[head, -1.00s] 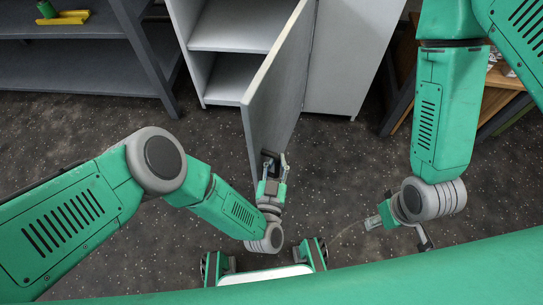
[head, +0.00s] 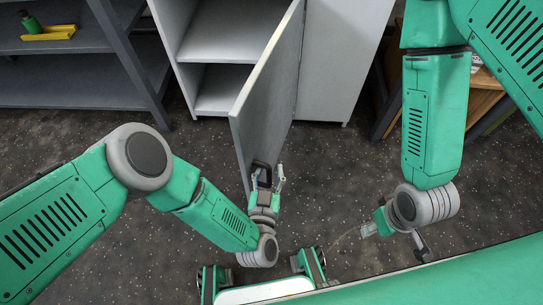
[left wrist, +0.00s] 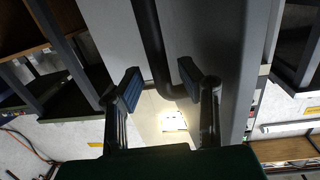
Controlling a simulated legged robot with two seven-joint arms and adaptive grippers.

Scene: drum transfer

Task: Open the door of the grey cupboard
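The grey cupboard (head: 338,60) stands at the top middle of the head view. Its door (head: 268,85) stands open, swung out toward me, with shelves showing to the left of it. The black handle (head: 262,172) is near the door's lower end; in the left wrist view the handle (left wrist: 152,45) is a dark bar that bends near the fingertips. My left gripper (head: 267,178) is at the handle. Its fingers (left wrist: 160,85) are apart, with the handle's bent end between or just beyond them. My right gripper (head: 368,230) is low at the right, away from the cupboard; its fingers are too small to judge.
A dark grey shelf unit (head: 70,85) with a yellow tray (head: 48,33) and a green object (head: 30,22) stands at the left. A wooden-topped bench (head: 488,100) is at the right, partly behind my right arm. The speckled floor (head: 330,170) before the cupboard is clear.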

